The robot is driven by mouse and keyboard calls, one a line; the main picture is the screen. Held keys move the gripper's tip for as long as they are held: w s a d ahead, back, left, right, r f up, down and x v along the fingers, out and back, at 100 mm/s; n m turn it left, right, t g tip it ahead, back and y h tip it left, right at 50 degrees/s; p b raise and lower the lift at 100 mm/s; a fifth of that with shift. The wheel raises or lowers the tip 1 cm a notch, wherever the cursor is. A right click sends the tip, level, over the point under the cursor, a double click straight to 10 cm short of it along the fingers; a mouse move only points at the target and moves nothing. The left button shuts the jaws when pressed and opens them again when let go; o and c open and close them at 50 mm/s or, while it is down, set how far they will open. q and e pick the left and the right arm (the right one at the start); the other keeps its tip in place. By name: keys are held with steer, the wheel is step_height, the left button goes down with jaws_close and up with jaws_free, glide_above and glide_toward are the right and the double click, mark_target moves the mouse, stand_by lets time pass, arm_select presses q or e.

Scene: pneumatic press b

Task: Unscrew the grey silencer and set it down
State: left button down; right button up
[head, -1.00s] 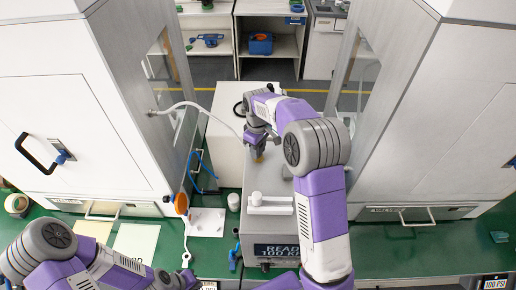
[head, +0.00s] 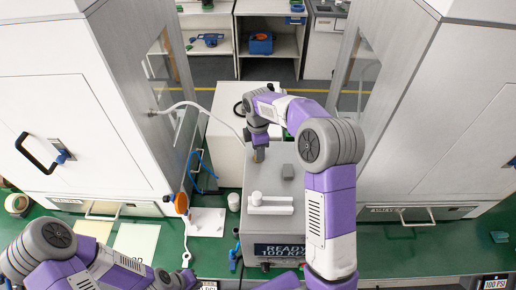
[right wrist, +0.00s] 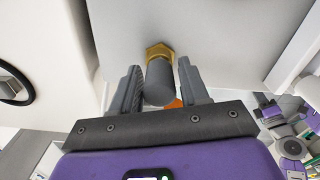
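The grey silencer (right wrist: 159,82) is a short grey cylinder seated against a brass hex fitting (right wrist: 158,50) in the right wrist view. My right gripper (right wrist: 158,88) is open, with one finger on each side of the silencer and a narrow gap on both sides. In the head view the right gripper (head: 259,150) points down at the back of the grey press housing (head: 225,262), and its fingers largely hide the silencer. My left gripper (head: 188,280) is low at the bottom left, away from the silencer; its fingers are not clear.
A white hose (head: 190,104) arches behind. White cabinets flank both sides.

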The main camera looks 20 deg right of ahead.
steer(key=m, duration=1.2)
steer(key=shift+w, duration=0.1)
steer(key=c, duration=0.6)
steer(key=n, duration=0.5)
steer(key=shift+n, duration=0.3)
steer(key=n, duration=0.6)
